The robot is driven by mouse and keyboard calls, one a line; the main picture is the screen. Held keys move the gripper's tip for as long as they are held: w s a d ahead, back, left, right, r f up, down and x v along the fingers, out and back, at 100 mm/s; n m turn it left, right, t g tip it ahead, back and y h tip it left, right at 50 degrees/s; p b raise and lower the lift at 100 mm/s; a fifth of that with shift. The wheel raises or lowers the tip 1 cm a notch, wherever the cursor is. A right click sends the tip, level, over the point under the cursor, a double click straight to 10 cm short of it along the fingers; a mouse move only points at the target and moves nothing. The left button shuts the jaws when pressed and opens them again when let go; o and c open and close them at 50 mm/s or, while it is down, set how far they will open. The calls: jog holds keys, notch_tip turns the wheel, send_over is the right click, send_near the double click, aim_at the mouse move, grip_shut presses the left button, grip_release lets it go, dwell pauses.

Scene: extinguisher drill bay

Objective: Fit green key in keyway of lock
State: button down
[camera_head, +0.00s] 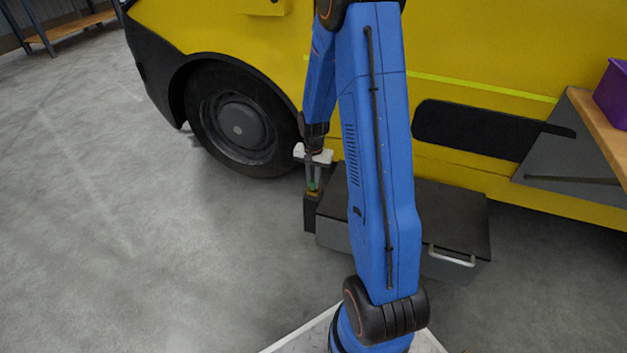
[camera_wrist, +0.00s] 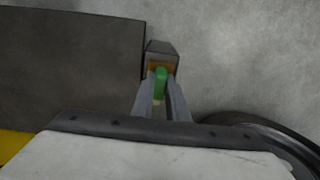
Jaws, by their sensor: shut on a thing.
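The green key (camera_wrist: 160,82) is between the two fingertips of my gripper (camera_wrist: 160,95), which is shut on it. In the head view, my gripper (camera_head: 313,184) points down over the lock, and a small bit of the green key (camera_head: 312,187) shows. The lock (camera_wrist: 162,54) is a dark grey block with an orange-brown face. It also shows in the head view (camera_head: 311,214), beside the left end of the dark chest. The key's end is at the orange-brown face. The keyway is hidden, so I cannot tell whether the key is in it.
The dark chest (camera_head: 447,213) with a light handle (camera_head: 451,256) stands right of the lock. A yellow vehicle (camera_head: 480,60) with a black wheel (camera_head: 237,122) is behind. A wooden shelf with a purple bin (camera_head: 613,95) is at right. The floor at left is clear.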

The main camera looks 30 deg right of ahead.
jog(key=c, duration=1.7)
grip_release()
jog(key=shift+o, duration=0.2)
notch_tip(320, 180, up, 17)
jog(key=shift+r, duration=0.15)
